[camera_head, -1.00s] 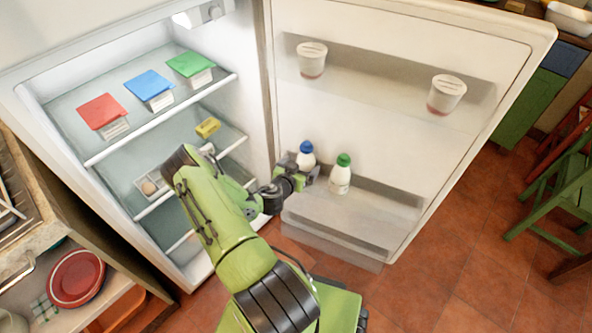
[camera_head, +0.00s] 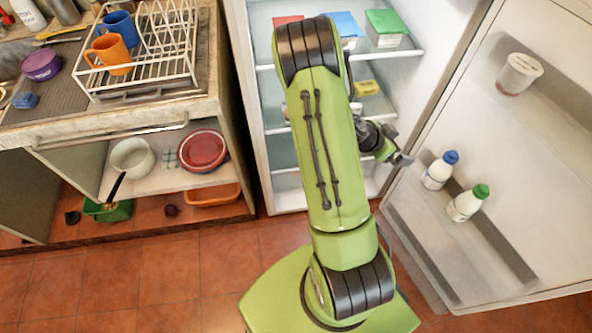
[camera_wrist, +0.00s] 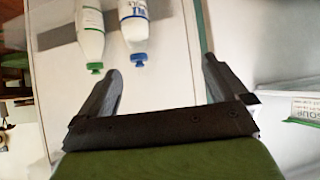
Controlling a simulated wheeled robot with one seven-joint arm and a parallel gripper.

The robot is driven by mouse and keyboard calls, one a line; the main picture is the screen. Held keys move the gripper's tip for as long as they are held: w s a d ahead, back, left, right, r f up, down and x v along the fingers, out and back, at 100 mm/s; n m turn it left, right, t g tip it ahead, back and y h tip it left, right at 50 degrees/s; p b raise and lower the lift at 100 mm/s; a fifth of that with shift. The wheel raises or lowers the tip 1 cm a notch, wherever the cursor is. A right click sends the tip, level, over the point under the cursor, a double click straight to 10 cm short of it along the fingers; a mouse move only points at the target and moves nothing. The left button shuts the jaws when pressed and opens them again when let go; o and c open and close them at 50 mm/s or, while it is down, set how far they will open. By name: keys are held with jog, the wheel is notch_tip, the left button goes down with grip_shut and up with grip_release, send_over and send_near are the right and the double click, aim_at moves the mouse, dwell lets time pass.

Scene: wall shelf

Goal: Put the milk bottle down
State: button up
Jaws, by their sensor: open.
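A white milk bottle with a blue cap (camera_head: 440,170) stands on the lower shelf of the open fridge door. A similar white bottle with a green cap (camera_head: 467,203) stands beside it. My gripper (camera_head: 402,150) is open and empty, to the left of the blue-capped bottle and apart from it. In the wrist view my open fingers (camera_wrist: 162,75) point toward the door, with the blue-capped bottle (camera_wrist: 135,30) and the green-capped bottle (camera_wrist: 91,32) beyond the tips. Nothing is between the fingers.
The fridge door shelf (camera_head: 430,232) has free room around the bottles. A white cup (camera_head: 519,73) is higher on the door. Red, blue (camera_head: 343,25) and green boxes stand inside the fridge. A counter with a dish rack (camera_head: 150,85) is at left.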

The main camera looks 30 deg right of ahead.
jog(key=w+a+r+n+t+y, duration=0.35)
jog(key=a+r, duration=0.25)
jog(key=a, duration=0.3)
jog(key=w+a+r+n+t+y, duration=0.2)
jog(key=w+a+r+n+y, duration=0.15)
jog(key=a+r, duration=0.5)
jog(key=s+a+r+n+t+y, duration=0.1)
jog(key=s+a+r+n, duration=0.2)
jog(key=s+a+n, duration=0.2)
jog(key=s+a+r+n+t+y, duration=0.1)
jog(key=s+a+r+n+y, duration=0.1)
jog(key=s+a+n, duration=0.3)
jog(key=a+r+n, duration=0.1)
jog(key=a+n, duration=0.2)
jog(key=a, duration=0.3)
jog(key=shift+s+a+r, duration=0.25)
jog(key=shift+a+r, duration=0.1)
